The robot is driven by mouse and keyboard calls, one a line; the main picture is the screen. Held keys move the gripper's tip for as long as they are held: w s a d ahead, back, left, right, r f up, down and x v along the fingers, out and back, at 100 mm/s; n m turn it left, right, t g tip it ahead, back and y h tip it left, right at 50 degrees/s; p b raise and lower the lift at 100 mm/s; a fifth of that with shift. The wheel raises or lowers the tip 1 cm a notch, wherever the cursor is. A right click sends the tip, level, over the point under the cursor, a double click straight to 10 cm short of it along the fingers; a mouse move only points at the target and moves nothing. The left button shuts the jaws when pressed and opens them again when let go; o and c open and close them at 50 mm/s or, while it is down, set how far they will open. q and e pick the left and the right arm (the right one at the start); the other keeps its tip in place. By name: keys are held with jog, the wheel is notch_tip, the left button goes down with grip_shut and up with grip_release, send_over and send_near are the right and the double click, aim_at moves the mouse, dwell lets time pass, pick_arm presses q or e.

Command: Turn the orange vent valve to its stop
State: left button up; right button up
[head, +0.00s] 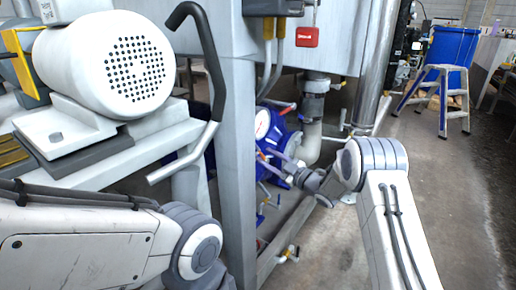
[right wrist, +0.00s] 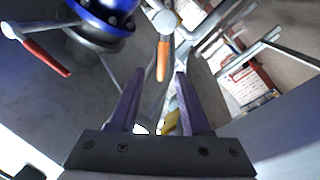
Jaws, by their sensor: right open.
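In the right wrist view, an orange valve handle (right wrist: 162,62) hangs from a round grey metal hub (right wrist: 164,20). It lies straight ahead of my right gripper (right wrist: 160,75), between the lines of its two purple fingers. The fingers are apart and nothing is clamped between them; whether the handle tip reaches between the fingertips, I cannot tell. In the head view my right gripper (head: 271,164) points left at the blue pump-like unit (head: 284,139) and partly hides the small handles there. My left arm enters at the lower left of the head view; its gripper is out of sight.
A red lever (right wrist: 46,58) beside a blue flanged body (right wrist: 103,14) is left of my right gripper in the wrist view. A grey post (head: 238,150) and bent grey handle (head: 205,75) stand left of it in the head view. Open floor (head: 445,185) lies to the right.

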jog(key=shift+p+v, duration=0.35)
jog(key=shift+v, duration=1.45)
